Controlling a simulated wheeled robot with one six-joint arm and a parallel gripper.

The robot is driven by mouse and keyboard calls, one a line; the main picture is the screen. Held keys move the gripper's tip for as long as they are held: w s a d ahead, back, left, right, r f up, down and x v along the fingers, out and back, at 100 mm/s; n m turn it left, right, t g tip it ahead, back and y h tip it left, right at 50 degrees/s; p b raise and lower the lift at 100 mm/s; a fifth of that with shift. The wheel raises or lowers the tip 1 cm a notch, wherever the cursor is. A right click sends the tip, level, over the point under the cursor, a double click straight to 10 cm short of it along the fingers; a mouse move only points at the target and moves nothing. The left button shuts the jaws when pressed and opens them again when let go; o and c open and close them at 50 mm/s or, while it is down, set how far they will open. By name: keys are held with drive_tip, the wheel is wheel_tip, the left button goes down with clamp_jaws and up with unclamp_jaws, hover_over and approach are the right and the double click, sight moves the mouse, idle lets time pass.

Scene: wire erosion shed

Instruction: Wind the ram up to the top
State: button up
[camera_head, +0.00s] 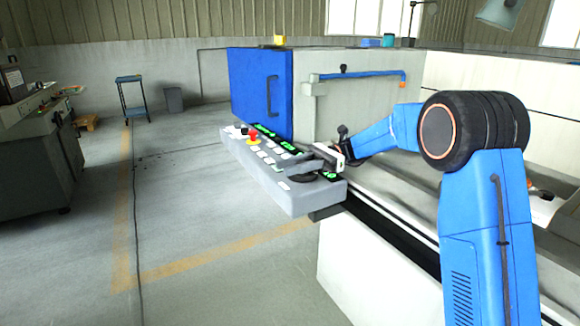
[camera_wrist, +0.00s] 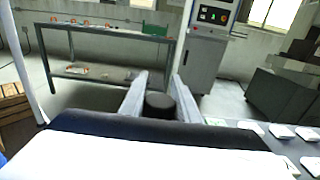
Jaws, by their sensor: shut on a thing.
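A grey control panel (camera_head: 262,178) juts out from the front of the machine, with white buttons, green displays and a red stop button (camera_head: 253,135). A dark round handwheel (camera_head: 301,178) lies on its near end. My gripper (camera_head: 311,163) is over this end of the panel. In the wrist view its two grey fingers (camera_wrist: 160,98) stand on either side of a black cylindrical knob (camera_wrist: 160,105) and are shut on it. The knob looks like the handwheel's grip. I cannot make out the ram in either view.
The machine's blue door (camera_head: 255,92) and pale cabinet (camera_head: 350,105) stand behind the panel. A yellow floor line (camera_head: 215,257) crosses the clear floor at left. The wrist view shows a workbench (camera_wrist: 105,35), a grey cabinet (camera_wrist: 205,55) and a wooden crate (camera_wrist: 14,108).

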drive_tip(key=shift+s+d+n+g+h, duration=0.1)
drive_tip(key=shift+s+n+g+h, duration=0.05)
drive_tip(key=shift+n+g+h, duration=0.3)
drive_tip(key=o, duration=1)
drive_tip(key=shift+o, duration=0.2)
wheel_tip(320, 180, up, 10)
